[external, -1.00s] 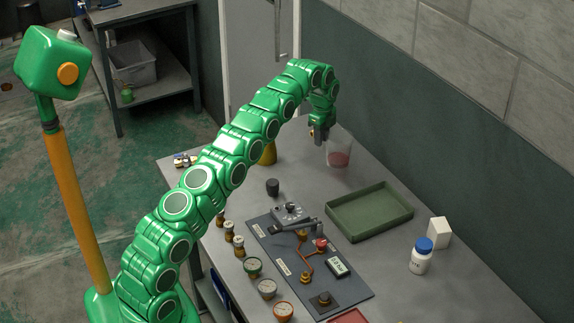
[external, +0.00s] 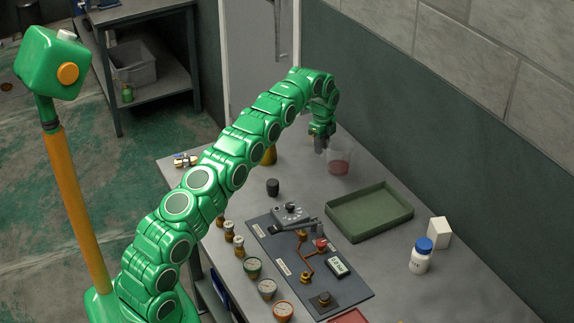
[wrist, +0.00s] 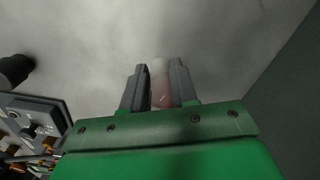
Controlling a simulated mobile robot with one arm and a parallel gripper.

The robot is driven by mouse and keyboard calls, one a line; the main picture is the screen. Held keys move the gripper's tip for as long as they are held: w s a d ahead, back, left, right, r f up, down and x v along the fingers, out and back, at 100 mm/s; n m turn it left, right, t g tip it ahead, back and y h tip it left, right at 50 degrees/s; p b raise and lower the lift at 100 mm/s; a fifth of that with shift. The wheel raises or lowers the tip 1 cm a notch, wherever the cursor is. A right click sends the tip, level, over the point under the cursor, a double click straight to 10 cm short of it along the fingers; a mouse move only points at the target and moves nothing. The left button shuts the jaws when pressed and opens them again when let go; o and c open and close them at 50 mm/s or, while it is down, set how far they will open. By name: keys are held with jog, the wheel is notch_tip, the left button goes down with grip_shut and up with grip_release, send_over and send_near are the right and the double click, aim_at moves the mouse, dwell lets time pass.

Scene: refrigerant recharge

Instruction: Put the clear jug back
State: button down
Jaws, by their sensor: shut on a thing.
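The clear jug (external: 340,163) has reddish liquid low inside and stands upright at the far end of the workbench in the external view. My gripper (external: 321,149) is at the jug's left side, shut on it. In the wrist view the jug (wrist: 161,82) shows as a pale, pinkish shape between the two fingers of my gripper (wrist: 160,88). I cannot tell whether the jug's base touches the bench; its lower part is hard to make out.
Bare bench surrounds the jug; a wall is behind.

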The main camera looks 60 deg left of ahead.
jog(key=c, duration=0.9)
grip_release()
jog(key=shift+r, duration=0.1)
jog(key=shift+r, duration=3.65)
